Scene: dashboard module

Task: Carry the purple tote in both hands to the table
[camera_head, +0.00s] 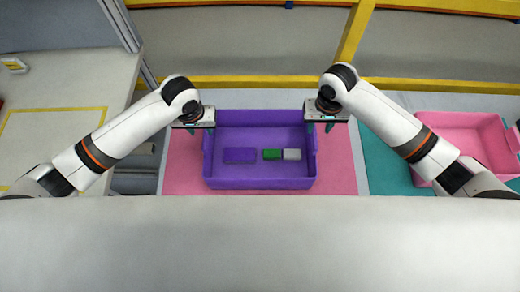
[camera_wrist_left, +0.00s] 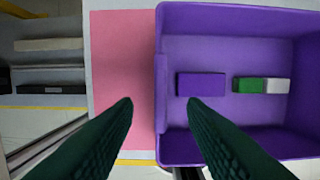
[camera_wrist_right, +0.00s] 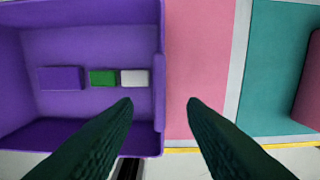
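The purple tote (camera_head: 260,183) sits on a pink mat straight ahead of me. Inside it lie a purple block (camera_head: 240,155), a green block (camera_head: 272,154) and a white block (camera_head: 292,154). My left gripper (camera_head: 194,128) is above the tote's left wall, and my right gripper (camera_head: 320,127) is above its right wall. In the left wrist view the open fingers (camera_wrist_left: 160,103) stand on either side of the tote's left wall (camera_wrist_left: 161,85). In the right wrist view the open fingers (camera_wrist_right: 159,103) straddle the right wall (camera_wrist_right: 159,85). I see no contact with the walls.
The pink mat (camera_head: 343,175) borders the tote. A pink tote (camera_head: 455,125) stands on a teal mat (camera_head: 385,165) at the right. A light table (camera_head: 60,85) with a yellow outline is at the left. A yellow rail and post (camera_head: 355,35) stand behind.

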